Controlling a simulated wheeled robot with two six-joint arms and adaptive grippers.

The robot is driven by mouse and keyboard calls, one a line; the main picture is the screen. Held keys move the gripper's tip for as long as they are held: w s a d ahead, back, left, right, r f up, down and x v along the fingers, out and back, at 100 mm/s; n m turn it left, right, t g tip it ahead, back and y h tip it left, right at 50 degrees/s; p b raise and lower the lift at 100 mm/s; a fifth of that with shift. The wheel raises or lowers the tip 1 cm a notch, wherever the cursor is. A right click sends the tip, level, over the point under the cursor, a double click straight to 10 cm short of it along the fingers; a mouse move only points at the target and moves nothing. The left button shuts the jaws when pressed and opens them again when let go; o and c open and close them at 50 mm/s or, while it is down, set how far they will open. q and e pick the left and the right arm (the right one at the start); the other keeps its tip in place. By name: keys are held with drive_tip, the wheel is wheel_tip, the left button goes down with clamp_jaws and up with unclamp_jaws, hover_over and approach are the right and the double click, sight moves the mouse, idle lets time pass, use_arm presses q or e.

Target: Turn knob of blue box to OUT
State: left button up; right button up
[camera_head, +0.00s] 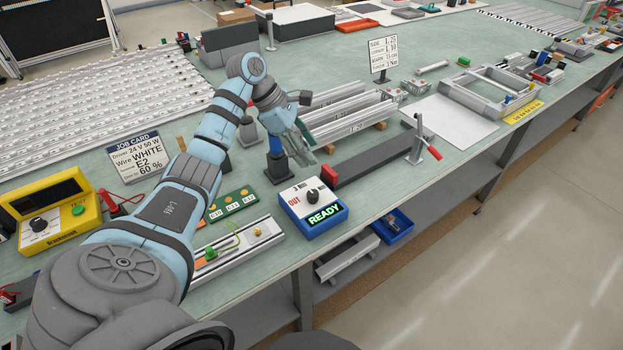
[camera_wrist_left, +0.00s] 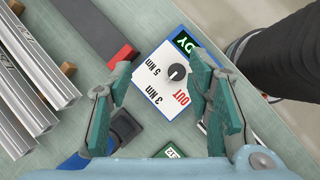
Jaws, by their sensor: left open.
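The blue box (camera_head: 325,228) stands near the front edge of the bench, with a white top and a green-lit READY display (camera_head: 324,214). Its black round knob (camera_head: 312,196) sits on the top, among a red OUT label and black Nm labels. In the left wrist view the knob (camera_wrist_left: 177,72) shows between the finger tips; which label it points to is too small to tell. My left gripper (camera_head: 307,148) is open and empty, behind and above the box, apart from the knob. In its wrist view the gripper (camera_wrist_left: 161,74) has its fingers wide apart. My right gripper is not in view.
A dark bar with a red end (camera_head: 375,160) lies right of the box. A grey rail (camera_head: 245,250) lies to its left. A blue-and-black upright tool stand (camera_head: 277,168) is just behind. Metal profiles (camera_head: 350,115) lie farther back. A job card (camera_head: 137,157) stands left.

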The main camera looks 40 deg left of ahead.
use_arm(q)
drive_tip(key=s+a+g+b, duration=0.1)
drive_tip(key=s+a+g, duration=0.1)
drive_tip(key=s+a, duration=0.15)
drive_tip(key=y+b, duration=0.1)
drive_tip(key=b, duration=0.6)
hover_over(312, 193)
drive_tip(key=s+a, duration=0.1)
drive_tip(key=a, duration=0.1)
wheel_tip(312, 193, down, 9)
drive_tip(key=shift+s+d+r, duration=0.1)
drive_tip(key=p+x, duration=0.1)
drive_tip(key=x, duration=0.3)
drive_tip(key=shift+d, duration=0.15)
clamp_jaws()
